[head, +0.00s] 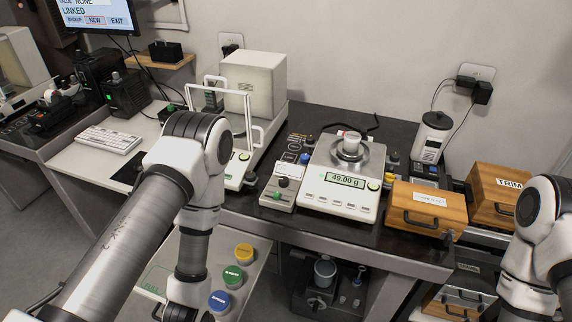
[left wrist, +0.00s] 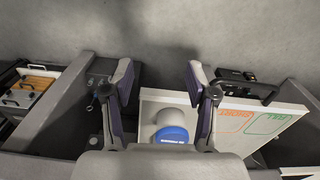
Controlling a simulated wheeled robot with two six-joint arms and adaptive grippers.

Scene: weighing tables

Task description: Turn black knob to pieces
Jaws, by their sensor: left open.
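A small control box (head: 283,187) on the dark table has a black knob (head: 284,182) on its face, with a green button below it. It sits left of the scale (head: 345,185), which reads 49.00 g and bears a small container (head: 352,141). The knob's markings are too small to read. My left gripper (left wrist: 160,85) is open and empty in the left wrist view, above the floor and a low white tray (left wrist: 240,118), well away from the knob. A blue-capped jar (left wrist: 172,136) shows near its base. My right arm enters at the right; its gripper is out of view.
Jars with yellow (head: 244,251), green (head: 233,274) and blue caps stand on the low tray. Wooden drawer boxes (head: 428,208) stand right of the scale.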

